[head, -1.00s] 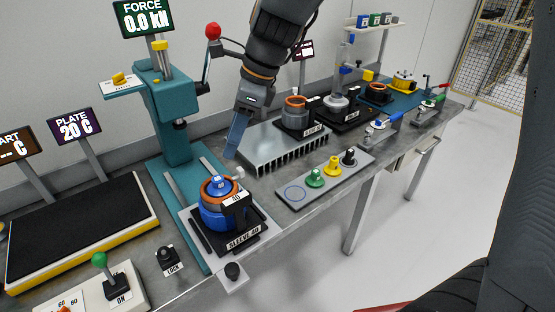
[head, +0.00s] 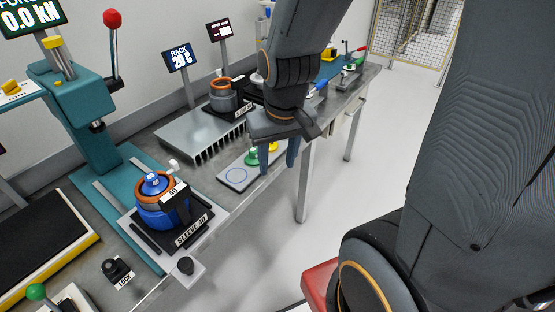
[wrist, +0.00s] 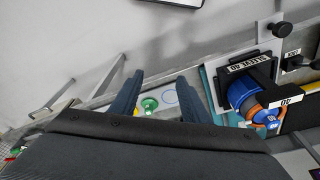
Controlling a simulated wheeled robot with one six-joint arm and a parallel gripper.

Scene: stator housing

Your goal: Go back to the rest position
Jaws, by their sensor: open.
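My gripper (head: 277,158) is open and empty in the head view, in front of the bench's front edge by the tray of coloured knobs. In the wrist view its two blue fingers (wrist: 158,95) stand apart with nothing between them but the bench behind. The blue and orange housing (head: 163,201) labelled 40 sits upright on the black SLEEVE 40 base (head: 195,228) on the press bed. It also shows at the right of the wrist view (wrist: 245,93), apart from my fingers.
The teal press (head: 85,120) with a red-knobbed lever stands at the left. A finned rack (head: 205,135) and another housing (head: 223,97) are behind my gripper. A green knob (head: 251,157) stands on the small tray (head: 236,176).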

